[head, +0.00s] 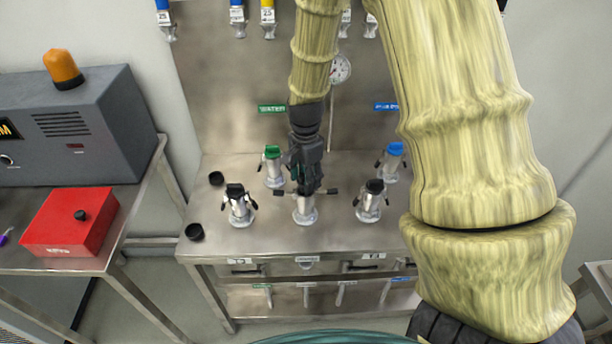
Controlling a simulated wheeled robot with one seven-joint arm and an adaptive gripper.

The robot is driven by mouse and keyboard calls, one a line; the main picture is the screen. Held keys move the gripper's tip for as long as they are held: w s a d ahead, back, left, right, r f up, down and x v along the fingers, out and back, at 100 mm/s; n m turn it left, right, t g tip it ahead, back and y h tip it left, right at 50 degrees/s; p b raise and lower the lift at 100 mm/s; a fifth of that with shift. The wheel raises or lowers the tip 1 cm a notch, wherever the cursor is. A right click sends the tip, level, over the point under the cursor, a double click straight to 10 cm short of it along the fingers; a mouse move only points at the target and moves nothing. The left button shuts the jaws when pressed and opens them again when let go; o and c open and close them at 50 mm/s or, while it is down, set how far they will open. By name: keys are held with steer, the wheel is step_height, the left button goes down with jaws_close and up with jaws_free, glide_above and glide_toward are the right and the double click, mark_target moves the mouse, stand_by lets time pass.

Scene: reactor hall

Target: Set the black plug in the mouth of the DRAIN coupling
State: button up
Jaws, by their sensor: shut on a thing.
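My gripper (307,186) points straight down over the middle front coupling (305,210) on the steel bench. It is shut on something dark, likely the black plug. The fingers hide most of it, and I cannot tell whether it sits in the mouth or just above it. The coupling is a silvery upright cylinder on a round flange, with its two side levers spread outward. The small plate below it on the bench front is too small to read, so I cannot confirm the word DRAIN.
Black-topped couplings stand at left (239,207) and right (370,205). Behind are a green-topped coupling (272,168) and a blue-topped one (393,160). Two loose black caps, one rear (216,178) and one front (194,231), lie at the bench's left. A red box (70,225) stands on the left table.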

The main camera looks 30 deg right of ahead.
steer(key=shift+f+b, duration=1.35)
steer(key=shift+f, duration=0.25)
steer(key=shift+s+r+p, duration=0.1)
steer(key=shift+r+p, duration=0.05)
steer(key=shift+p, duration=0.15)
steer(key=shift+s+f, duration=0.1)
steer(key=shift+f, duration=0.2)
steer(key=o, duration=0.7)
steer(key=shift+c, duration=0.2)
steer(key=o, duration=0.4)
steer(key=shift+f, duration=0.1)
steer(key=shift+w, duration=0.2)
steer(key=shift+r, duration=0.2)
step_height(320, 180, up, 12)
steer(key=shift+f, duration=0.1)
